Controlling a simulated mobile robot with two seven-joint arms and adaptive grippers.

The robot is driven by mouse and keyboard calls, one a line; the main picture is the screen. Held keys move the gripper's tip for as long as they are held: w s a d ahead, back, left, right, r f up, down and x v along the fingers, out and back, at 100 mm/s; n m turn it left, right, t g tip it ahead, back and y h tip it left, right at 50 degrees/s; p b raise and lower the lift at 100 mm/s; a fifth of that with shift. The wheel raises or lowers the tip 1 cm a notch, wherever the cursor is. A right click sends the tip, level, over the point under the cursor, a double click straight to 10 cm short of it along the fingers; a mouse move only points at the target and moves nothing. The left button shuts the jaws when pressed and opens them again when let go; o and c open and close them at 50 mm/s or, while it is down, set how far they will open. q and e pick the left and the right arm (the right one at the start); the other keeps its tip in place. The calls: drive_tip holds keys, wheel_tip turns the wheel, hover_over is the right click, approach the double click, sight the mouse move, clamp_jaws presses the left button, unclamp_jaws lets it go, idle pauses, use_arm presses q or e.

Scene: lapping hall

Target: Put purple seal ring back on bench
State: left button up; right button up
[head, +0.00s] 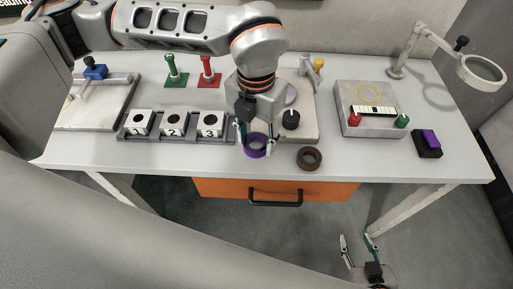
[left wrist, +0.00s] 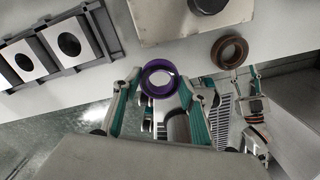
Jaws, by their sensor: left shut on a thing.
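The purple seal ring (head: 256,153) is held between the fingertips of my left gripper (head: 256,143), at the front edge of the bench (head: 340,160). In the left wrist view the ring (left wrist: 158,63) sits between the two fingers, its opening facing the camera, overlapping the bench's edge. I cannot tell whether it touches the bench top. My right gripper (head: 358,243) is open and empty, low in front of the bench above the floor.
A brown ring (head: 309,158) lies just right of the purple one. A rack (head: 175,137) with blocks numbered 1, 2 and 3 stands to the left. A plate with a black knob (head: 291,120) is behind. Bare bench top lies between the brown ring and the black-purple block (head: 427,145).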

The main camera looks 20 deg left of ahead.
sight(257, 150)
use_arm(q)
drive_tip(key=shift+f, duration=2.35)
drive_tip(key=shift+f, duration=0.2)
drive_tip(key=o, duration=1.2)
drive_tip(key=shift+o, duration=0.2)
